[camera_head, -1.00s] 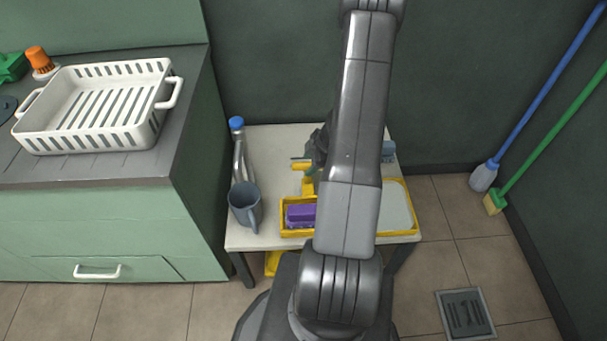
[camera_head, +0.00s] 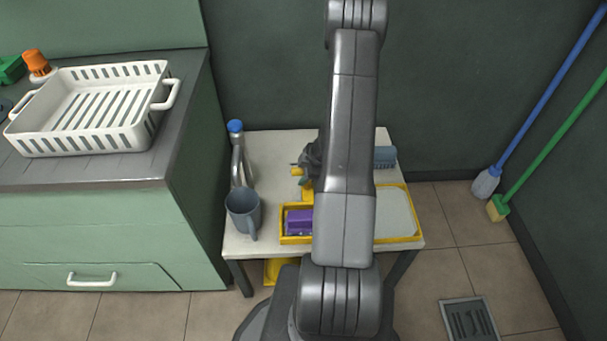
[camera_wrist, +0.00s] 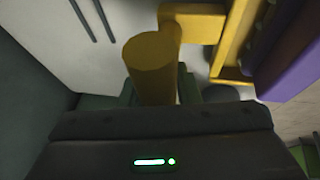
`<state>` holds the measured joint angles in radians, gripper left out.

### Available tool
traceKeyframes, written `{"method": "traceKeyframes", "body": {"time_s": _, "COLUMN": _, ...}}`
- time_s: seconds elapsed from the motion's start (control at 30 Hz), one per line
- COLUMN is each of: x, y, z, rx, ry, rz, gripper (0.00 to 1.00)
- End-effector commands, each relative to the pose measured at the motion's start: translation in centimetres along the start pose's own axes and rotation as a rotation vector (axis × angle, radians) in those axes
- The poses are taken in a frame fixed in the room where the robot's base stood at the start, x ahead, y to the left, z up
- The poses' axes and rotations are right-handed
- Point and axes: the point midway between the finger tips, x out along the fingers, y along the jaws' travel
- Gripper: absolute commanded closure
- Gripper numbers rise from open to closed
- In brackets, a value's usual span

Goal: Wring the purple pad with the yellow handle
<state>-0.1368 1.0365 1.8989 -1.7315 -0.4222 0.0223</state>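The yellow handle (camera_wrist: 152,65) is a thick round bar standing out toward the wrist camera, joined to a yellow arm (camera_wrist: 192,24). My gripper (camera_wrist: 156,88) has its dark fingers close on both sides of the handle and looks shut on it. In the head view the handle's end (camera_head: 297,171) shows left of my arm, beside the gripper (camera_head: 311,165). The purple pad (camera_head: 299,221) lies in the left part of a yellow-rimmed tray (camera_head: 296,240). It also shows at the right of the wrist view (camera_wrist: 297,70). My arm hides the tray's middle and most of the press.
A grey-blue mug (camera_head: 243,210) and a blue-capped bottle (camera_head: 238,155) stand on the left of the small table (camera_head: 270,150). A blue-grey block (camera_head: 385,157) lies at the back right. A green counter with a white basket (camera_head: 95,110) is left; brooms (camera_head: 497,207) lean right.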

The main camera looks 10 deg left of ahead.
Motion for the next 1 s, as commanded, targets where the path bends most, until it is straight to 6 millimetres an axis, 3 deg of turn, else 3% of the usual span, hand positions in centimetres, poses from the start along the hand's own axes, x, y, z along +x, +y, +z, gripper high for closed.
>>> {"method": "traceKeyframes", "body": {"time_s": 0.17, "x": 0.0, "y": -0.4, "z": 0.0, "rx": 0.000, "ry": 0.000, "rz": 0.002, "gripper": 1.00}}
{"method": "traceKeyframes", "body": {"time_s": 0.47, "x": -0.6, "y": -4.0, "z": -0.2, "rx": -0.001, "ry": 0.000, "rz": 0.003, "gripper": 1.00}}
{"method": "traceKeyframes", "body": {"time_s": 0.8, "x": -0.8, "y": -4.5, "z": -0.3, "rx": -0.001, "ry": -0.001, "rz": -0.003, "gripper": 1.00}}
{"method": "traceKeyframes", "body": {"time_s": 0.83, "x": -0.8, "y": -4.5, "z": -0.3, "rx": -0.001, "ry": -0.001, "rz": -0.003, "gripper": 0.65}}
{"method": "traceKeyframes", "body": {"time_s": 0.9, "x": -0.8, "y": -4.5, "z": -0.3, "rx": -0.001, "ry": -0.001, "rz": -0.002, "gripper": 0.51}}
{"method": "traceKeyframes", "body": {"time_s": 1.0, "x": -0.8, "y": -4.4, "z": -0.3, "rx": -0.001, "ry": -0.001, "rz": -0.001, "gripper": 0.50}}
